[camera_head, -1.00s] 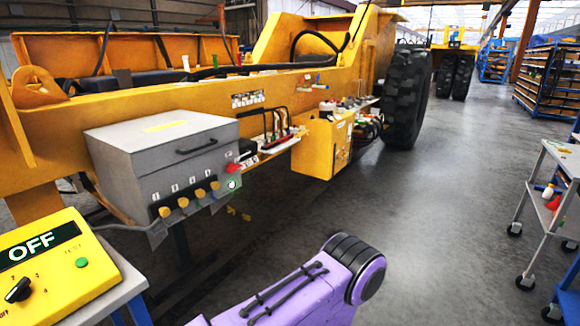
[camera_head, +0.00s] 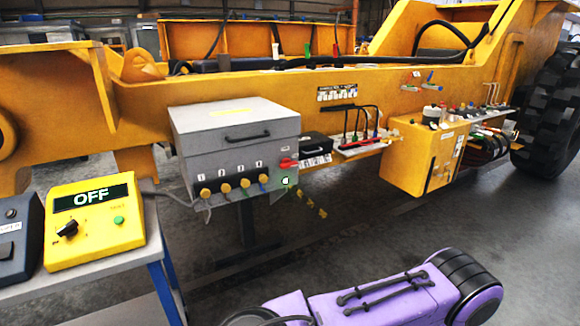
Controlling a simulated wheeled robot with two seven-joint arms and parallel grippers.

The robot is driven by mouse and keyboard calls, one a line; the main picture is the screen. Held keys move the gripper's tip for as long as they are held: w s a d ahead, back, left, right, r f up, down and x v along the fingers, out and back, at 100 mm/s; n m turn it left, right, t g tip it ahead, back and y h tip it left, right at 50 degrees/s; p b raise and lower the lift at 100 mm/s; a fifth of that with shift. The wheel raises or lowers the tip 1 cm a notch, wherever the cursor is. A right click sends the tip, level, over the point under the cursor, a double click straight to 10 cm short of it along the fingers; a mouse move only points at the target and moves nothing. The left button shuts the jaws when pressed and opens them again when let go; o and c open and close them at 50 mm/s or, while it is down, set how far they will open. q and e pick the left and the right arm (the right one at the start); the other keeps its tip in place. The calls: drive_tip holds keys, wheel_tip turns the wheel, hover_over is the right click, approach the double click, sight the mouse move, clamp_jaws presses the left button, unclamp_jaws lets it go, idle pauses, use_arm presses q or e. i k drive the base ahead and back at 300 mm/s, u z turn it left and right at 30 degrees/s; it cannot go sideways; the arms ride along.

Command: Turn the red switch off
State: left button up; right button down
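A red switch (camera_head: 288,163) sits at the right front corner of a grey metal box (camera_head: 235,140) mounted on the side of a yellow vehicle frame. Just below the red switch is a green plate (camera_head: 286,181) with a white round spot. The switch is small, and I cannot tell its setting. Several yellow knobs (camera_head: 225,187) line the box's lower front, left of the switch. Neither of my grippers shows in this view, and nothing touches the switch.
A yellow control unit (camera_head: 94,222) with an "OFF" display, black knob and green button stands on a table (camera_head: 120,274) at the left. A dark unit (camera_head: 18,240) is beside it. A yellow box (camera_head: 423,160) hangs further right.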

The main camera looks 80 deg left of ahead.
sight(285, 163)
drive_tip(key=u, duration=0.85)
drive_tip(key=i, duration=0.9)
drive_tip(key=u, duration=1)
